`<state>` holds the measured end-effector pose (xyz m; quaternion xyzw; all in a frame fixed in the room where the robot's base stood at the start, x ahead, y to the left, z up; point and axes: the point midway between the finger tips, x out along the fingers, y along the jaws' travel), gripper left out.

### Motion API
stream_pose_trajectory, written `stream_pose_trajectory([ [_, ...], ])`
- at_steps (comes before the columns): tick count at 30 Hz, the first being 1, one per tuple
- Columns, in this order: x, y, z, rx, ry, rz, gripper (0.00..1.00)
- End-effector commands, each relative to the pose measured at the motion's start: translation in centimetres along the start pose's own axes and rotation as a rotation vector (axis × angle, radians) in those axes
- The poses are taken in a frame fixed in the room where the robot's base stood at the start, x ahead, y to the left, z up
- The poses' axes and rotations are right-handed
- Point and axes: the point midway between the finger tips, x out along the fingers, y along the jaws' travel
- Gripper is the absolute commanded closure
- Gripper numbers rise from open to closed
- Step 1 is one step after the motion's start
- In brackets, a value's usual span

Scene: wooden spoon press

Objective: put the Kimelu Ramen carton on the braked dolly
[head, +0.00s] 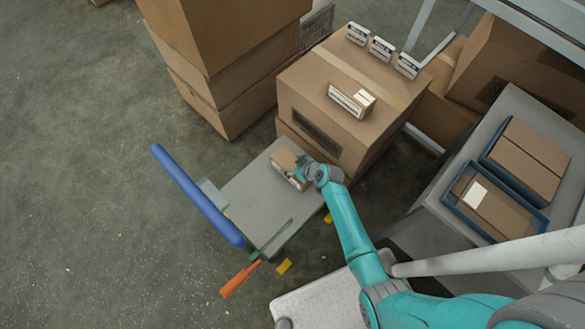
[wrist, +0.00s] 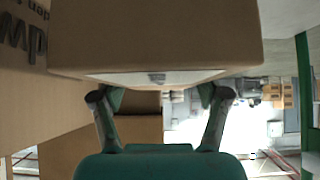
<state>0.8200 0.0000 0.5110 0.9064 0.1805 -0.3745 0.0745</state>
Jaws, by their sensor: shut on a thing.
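My gripper (head: 305,174) is shut on a small brown carton (head: 284,163) with a pale label strip along its edge. In the wrist view the carton (wrist: 155,35) fills the top, between the two fingers (wrist: 160,98). Its print is too small to read, so I cannot tell if it is Kimelu Ramen. The dolly is a flat grey platform (head: 246,203) with a long blue handle (head: 195,194) at its left. The carton is over the far right part of the platform; I cannot tell whether it touches. An orange lever (head: 240,278) sticks out at the front.
Stacked boxes (head: 215,60) stand at back left. A grey table (head: 480,135) with blue trays is right. Floor at left is clear.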

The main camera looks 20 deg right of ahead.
Motion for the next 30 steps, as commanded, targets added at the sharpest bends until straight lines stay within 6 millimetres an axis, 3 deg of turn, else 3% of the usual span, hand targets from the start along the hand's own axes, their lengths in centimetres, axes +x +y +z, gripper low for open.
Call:
stream_pose_trajectory([
  [7, 2.1, 0.0, 2.0, 0.001, -0.001, 0.0, 0.74],
  [20, 2.4, 0.0, 2.4, 0.0, 0.0, 0.001, 0.74],
  [21, 2.4, 0.0, 2.4, 0.0, -0.001, 0.001, 0.16],
  [23, 2.4, 0.0, 2.4, 0.0, -0.001, 0.001, 0.01],
  [30, 2.4, 0.0, 2.4, 0.0, -0.001, 0.001, 0.0],
])
